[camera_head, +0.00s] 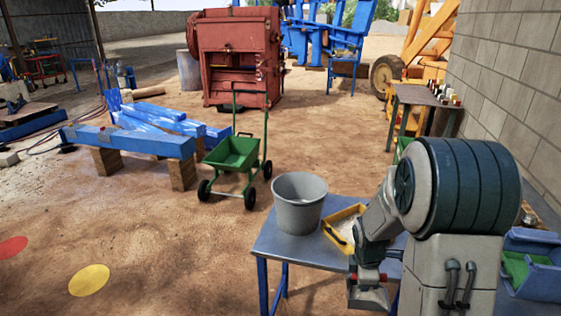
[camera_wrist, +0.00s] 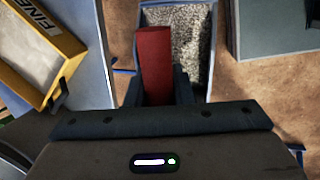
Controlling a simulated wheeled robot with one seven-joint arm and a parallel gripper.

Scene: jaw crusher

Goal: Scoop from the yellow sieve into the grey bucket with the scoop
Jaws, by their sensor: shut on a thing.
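The yellow sieve (camera_head: 346,211) lies on the blue-grey table with pale material in it, partly hidden by my arm. It also shows at the left of the wrist view (camera_wrist: 62,38), marked "FINE". The grey bucket (camera_head: 298,207) stands upright on the table, left of the sieve. My gripper (camera_wrist: 158,90) is shut on the red handle of the scoop (camera_wrist: 155,60). In the head view, the scoop's grey pan (camera_head: 368,298) seems to hang near the table's front edge. Grey grains (camera_wrist: 190,45) show beyond the handle; I cannot tell whether they are in the pan.
A blue container with green inside (camera_head: 530,268) is at the right, near the block wall (camera_head: 515,70). Open dirt ground lies to the left.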

